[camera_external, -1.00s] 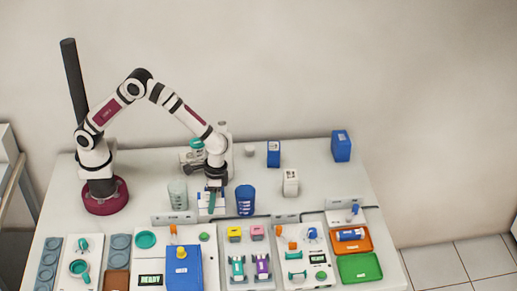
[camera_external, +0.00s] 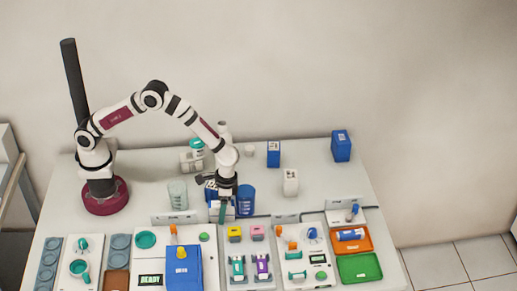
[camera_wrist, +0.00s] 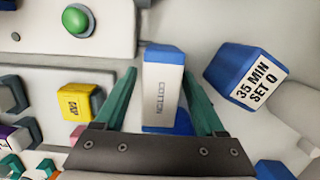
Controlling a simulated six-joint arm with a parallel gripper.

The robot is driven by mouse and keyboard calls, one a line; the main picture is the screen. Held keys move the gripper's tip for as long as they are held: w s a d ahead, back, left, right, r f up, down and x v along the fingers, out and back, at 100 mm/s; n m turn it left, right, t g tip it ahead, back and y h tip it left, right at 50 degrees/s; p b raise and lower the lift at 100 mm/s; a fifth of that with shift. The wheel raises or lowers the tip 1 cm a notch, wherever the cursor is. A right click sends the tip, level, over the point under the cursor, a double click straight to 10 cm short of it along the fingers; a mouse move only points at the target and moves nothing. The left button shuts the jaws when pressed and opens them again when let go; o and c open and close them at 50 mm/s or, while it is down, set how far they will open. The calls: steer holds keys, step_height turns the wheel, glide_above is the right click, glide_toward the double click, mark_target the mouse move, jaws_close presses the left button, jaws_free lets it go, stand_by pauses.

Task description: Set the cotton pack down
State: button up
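The cotton pack (camera_wrist: 162,92) is a white block with blue ends and the word COTTON on its face. In the external view my gripper (camera_external: 222,211) points down at the middle of the table, and the pack (camera_external: 213,210) shows partly behind the fingers. Whether the pack's underside touches the table is hidden.
A blue cup (camera_external: 246,203) stands close to the right of my gripper. A clear cup (camera_external: 178,195) is at the left and a white bottle (camera_external: 290,183) farther right. In front lie panels with a blue box (camera_external: 184,268), an orange tray (camera_external: 366,243) and a green tray (camera_external: 359,267).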

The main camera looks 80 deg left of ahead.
steer(key=r, duration=0.4)
steer(key=w+r, duration=0.1)
steer(key=r, duration=0.7)
steer(key=shift+w+r, duration=0.1)
steer(key=shift+w, duration=0.25)
steer(key=s+a+r+m, duration=0.1)
steer(key=s+a+r, duration=0.2)
steer(key=s, duration=0.3)
steer(key=s+a+r+m, duration=0.1)
steer(key=s+a+r, duration=0.3)
steer(key=s, duration=0.3)
steer(key=s+a+r+m+t+y, duration=0.1)
steer(key=s+a+r, duration=0.2)
steer(key=s+a, duration=0.3)
steer(key=shift+s+r+m, duration=0.35)
steer(key=shift+s+m, duration=0.05)
steer(key=shift+s, duration=0.1)
steer(key=shift+o, duration=0.4)
steer(key=s+a+f+m, duration=0.1)
steer(key=s+a+f, duration=0.1)
steer(key=s, duration=0.8)
steer(key=shift+a+f+m+t+y, duration=0.3)
steer(key=shift+a+m+y, duration=0.1)
steer(key=shift+a, duration=0.1)
